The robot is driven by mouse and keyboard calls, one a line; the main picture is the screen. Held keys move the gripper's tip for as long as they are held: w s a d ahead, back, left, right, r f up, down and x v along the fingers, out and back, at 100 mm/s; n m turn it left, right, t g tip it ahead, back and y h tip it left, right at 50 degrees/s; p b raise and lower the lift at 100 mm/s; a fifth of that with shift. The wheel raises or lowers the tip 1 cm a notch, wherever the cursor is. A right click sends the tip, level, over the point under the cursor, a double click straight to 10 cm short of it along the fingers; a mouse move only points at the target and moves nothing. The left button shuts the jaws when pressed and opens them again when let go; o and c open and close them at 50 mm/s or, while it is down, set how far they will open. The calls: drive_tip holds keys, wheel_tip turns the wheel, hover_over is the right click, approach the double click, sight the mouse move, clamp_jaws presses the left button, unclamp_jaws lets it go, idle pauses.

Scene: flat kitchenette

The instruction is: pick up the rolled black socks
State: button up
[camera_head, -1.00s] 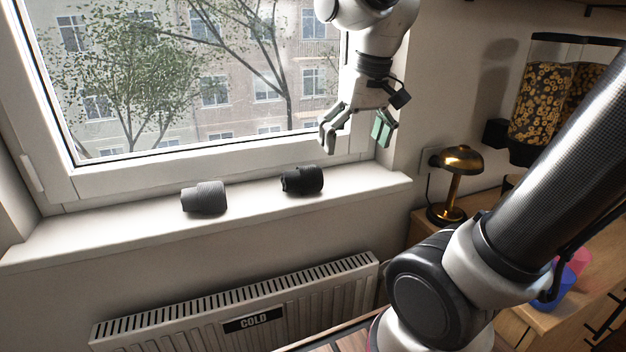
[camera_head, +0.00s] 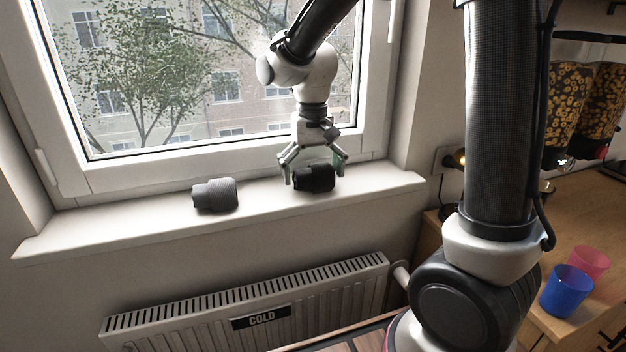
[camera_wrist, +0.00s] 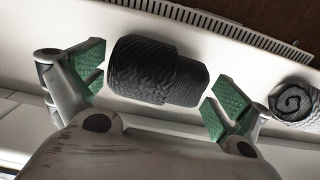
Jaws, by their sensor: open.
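The rolled black socks (camera_head: 314,179) lie on the white windowsill (camera_head: 120,228), right of the middle. In the wrist view the black socks (camera_wrist: 152,72) lie lengthwise between my fingers. My gripper (camera_head: 313,178) points down over them and is open, with one finger beyond each end of the roll. In the wrist view the green pads of my gripper (camera_wrist: 158,85) stand apart from the socks, with a gap at each end. A rolled grey pair of socks (camera_head: 214,195) lies to the left on the sill and shows at the right edge of the wrist view (camera_wrist: 294,102).
The window (camera_head: 92,182) rises just behind the sill. A radiator (camera_head: 330,290) with a COLD label is below it. A blue cup (camera_head: 566,291) and a pink cup (camera_head: 590,262) stand on the wooden counter at right. The sill between the two rolls is clear.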

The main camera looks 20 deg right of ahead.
drive_tip(key=shift+f, duration=0.15)
drive_tip(key=c, duration=1)
drive_tip(key=shift+c, duration=0.2)
